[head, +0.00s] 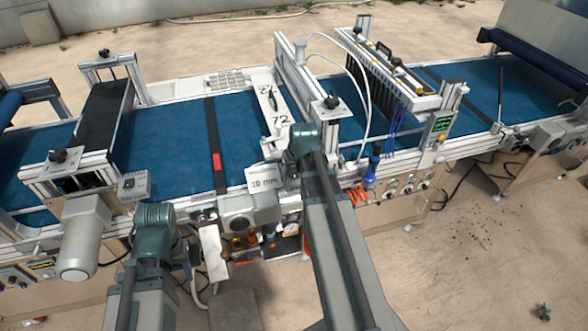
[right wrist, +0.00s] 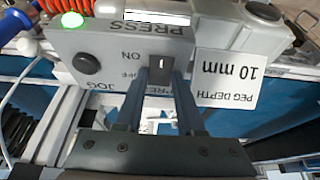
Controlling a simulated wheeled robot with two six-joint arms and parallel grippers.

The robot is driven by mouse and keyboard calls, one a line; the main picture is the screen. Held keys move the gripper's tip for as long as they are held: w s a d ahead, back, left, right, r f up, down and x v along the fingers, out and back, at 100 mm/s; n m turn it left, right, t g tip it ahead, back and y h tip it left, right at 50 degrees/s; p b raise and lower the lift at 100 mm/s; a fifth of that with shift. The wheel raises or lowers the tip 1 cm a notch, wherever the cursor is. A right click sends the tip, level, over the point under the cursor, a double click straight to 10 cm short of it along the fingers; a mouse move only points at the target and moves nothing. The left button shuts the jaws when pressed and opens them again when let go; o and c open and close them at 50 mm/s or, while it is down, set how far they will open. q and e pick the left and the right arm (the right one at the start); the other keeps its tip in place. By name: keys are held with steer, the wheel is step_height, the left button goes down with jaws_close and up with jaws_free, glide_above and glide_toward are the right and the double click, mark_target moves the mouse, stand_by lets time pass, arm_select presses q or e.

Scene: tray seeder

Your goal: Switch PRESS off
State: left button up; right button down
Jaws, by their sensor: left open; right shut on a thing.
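The PRESS control box (right wrist: 112,45) is a light grey panel with upside-down lettering in the right wrist view. Its dark switch (right wrist: 161,68) with a small white mark sits beside the ON and OFF lettering. My right gripper (right wrist: 170,82) is shut on this switch, one finger at each side. The switch's exact setting is hard to tell. A green lamp (right wrist: 72,20) on the box is lit. In the head view my right wrist hides the box. My left gripper (head: 155,214) is at the lower left, apart from the machine's controls, its fingers hidden.
A black round knob (right wrist: 87,63) is on the same box. A white PEG DEPTH 10 mm card (right wrist: 227,77) stands close beside the fingers. The blue conveyor belt (head: 170,143) runs behind.

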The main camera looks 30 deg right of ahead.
steer(key=shift+w+d+r+g+p, duration=0.15)
steer(key=shift+w+r+g+p, duration=0.1)
steer(key=shift+w+g+p, duration=0.35)
steer(key=shift+w+f+g+y, duration=0.25)
steer(key=shift+g+y, duration=0.15)
steer(key=shift+g, duration=1.3)
steer(key=shift+s, duration=0.1)
steer(key=c, duration=0.5)
jaws_free()
